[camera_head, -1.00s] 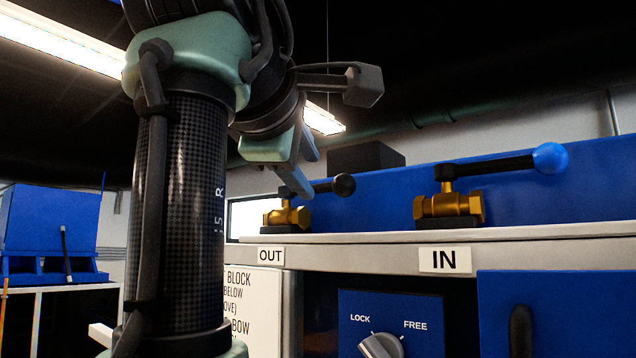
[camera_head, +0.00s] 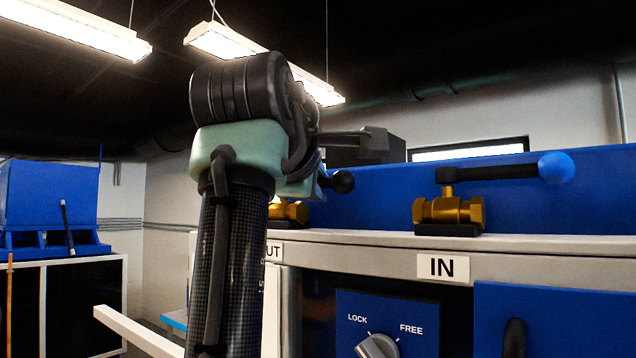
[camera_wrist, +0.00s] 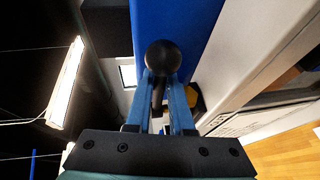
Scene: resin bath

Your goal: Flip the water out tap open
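The OUT tap is a brass valve (camera_head: 290,212) with a black ball knob (camera_head: 342,181), partly hidden behind my arm in the head view. Its OUT label (camera_head: 273,251) is half covered. In the wrist view the black ball (camera_wrist: 163,57) is at the fingertips of my gripper (camera_wrist: 163,80), with the dark lever running back between the two blue-grey fingers. The fingers are apart, one on each side of the lever. Whether they touch it cannot be told. A bit of brass (camera_wrist: 196,98) shows right of the fingers.
The IN tap (camera_head: 450,210), brass with a blue ball lever (camera_head: 556,167), stands to the right on the same ledge. A blue panel (camera_head: 600,190) rises behind both taps. Below are a LOCK/FREE knob (camera_head: 377,346) and a blue door (camera_head: 555,320).

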